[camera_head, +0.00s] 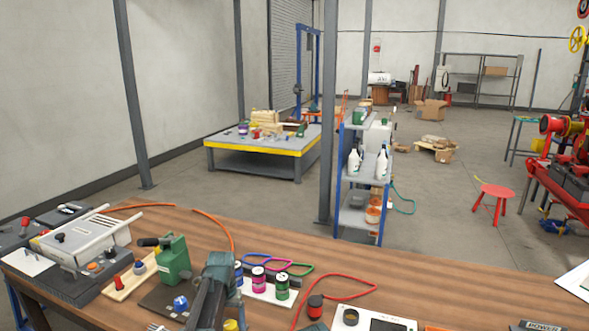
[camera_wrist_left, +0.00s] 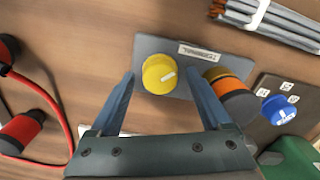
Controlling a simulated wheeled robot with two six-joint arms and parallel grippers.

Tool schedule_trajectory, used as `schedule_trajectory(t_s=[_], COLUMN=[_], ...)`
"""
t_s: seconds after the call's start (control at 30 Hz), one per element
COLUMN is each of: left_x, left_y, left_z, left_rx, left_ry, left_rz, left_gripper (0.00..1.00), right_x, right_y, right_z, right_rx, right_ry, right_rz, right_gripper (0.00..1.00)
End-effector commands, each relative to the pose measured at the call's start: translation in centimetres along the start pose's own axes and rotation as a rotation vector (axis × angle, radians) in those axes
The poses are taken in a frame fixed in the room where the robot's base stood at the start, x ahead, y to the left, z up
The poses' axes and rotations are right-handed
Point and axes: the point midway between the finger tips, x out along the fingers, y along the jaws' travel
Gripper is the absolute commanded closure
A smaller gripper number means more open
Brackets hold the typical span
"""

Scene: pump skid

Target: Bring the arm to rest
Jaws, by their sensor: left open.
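My left gripper (camera_head: 212,298) hangs over the wooden bench at the bottom of the head view. In the left wrist view the gripper (camera_wrist_left: 165,80) is open, with its two blue-grey fingers apart and nothing held between them. A yellow knob (camera_wrist_left: 158,74) with a white mark sits on a grey plate (camera_wrist_left: 182,48) labelled "TERMINAL", between the fingertips in that view. I cannot tell whether the fingers touch it. The yellow knob also shows in the head view (camera_head: 231,325), beside the arm. My right gripper is not in view.
Near the gripper stand a green pump-like body (camera_head: 173,262), a blue knob (camera_wrist_left: 280,108), an orange-and-black part (camera_wrist_left: 230,90) and several cans (camera_head: 259,279). A red cable (camera_head: 335,279) lies on the bench. The bench's back right stretch is mostly clear.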

Motion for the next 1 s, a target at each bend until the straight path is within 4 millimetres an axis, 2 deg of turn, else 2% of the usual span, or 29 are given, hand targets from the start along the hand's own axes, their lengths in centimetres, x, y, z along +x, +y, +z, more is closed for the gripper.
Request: schedule_trajectory(t_s=[0.3,0.5,1.0], left_x=[0.0,0.01,0.01], left_y=[0.0,0.0,0.01], left_z=[-0.01,0.0,0.01], left_rx=[-0.294,-0.406,-0.45], left_ry=[0.0,0.0,0.0], left_rz=[0.0,0.0,0.0], left_gripper=[0.18,0.18,0.18], right_x=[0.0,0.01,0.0], right_y=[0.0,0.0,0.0], right_z=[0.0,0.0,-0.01], right_rx=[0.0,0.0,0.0], right_ry=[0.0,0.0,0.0], right_rz=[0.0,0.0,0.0], right_gripper=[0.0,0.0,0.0])
